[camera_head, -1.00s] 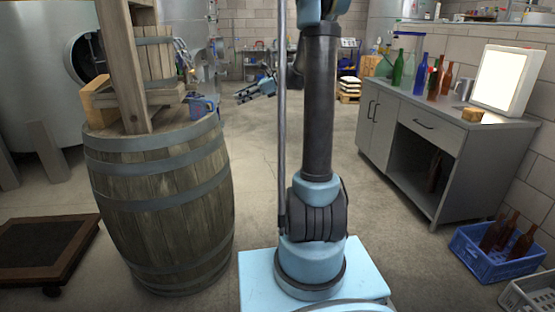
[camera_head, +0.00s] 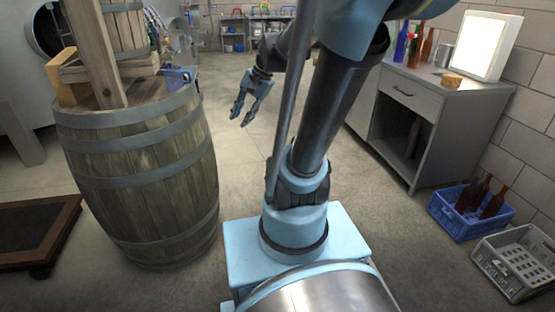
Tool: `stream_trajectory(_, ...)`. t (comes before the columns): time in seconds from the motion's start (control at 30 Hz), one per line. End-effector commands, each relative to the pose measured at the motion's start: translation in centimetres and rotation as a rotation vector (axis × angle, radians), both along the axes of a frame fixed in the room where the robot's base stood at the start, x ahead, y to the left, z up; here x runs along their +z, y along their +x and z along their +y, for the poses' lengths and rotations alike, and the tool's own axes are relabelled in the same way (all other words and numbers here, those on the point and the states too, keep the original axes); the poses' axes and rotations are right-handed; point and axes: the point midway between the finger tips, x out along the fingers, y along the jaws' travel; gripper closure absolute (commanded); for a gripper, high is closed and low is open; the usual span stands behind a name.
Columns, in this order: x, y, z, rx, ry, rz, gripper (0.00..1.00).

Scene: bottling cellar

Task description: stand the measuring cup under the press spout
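A wooden press (camera_head: 120,32) stands on top of a barrel at the left. I cannot make out its spout. A small grey metal cup (camera_head: 442,54) stands on the cabinet top at the right, beside the bright panel; it may be the measuring cup, but it is too small to be sure. My gripper (camera_head: 244,116) hangs over the open floor between barrel and cabinet, fingers pointing down. The fingers are spread apart with nothing between them. It is well apart from both the press and the metal cup.
The barrel (camera_head: 150,170) stands close at the left, with a blue item (camera_head: 178,80) on its top. The cabinet (camera_head: 440,120) carries bottles, a lit panel (camera_head: 484,46) and a yellowish block (camera_head: 453,80). A blue crate (camera_head: 465,222) and a grey crate (camera_head: 515,255) lie on the floor at the right.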

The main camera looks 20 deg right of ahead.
Motion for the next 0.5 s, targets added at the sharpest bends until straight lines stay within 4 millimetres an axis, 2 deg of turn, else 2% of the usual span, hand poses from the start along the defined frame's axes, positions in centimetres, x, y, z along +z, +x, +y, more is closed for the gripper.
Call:
stream_trajectory(0.03,-0.8,-1.5,-0.5,0.045,-0.042,-0.020,0.72)
stream_trajectory(0.2,-3.7,-5.8,-2.7,0.217,-0.197,-0.083,0.72)
stream_trajectory(0.5,-8.5,-11.6,-6.7,0.518,-0.445,-0.153,0.72)
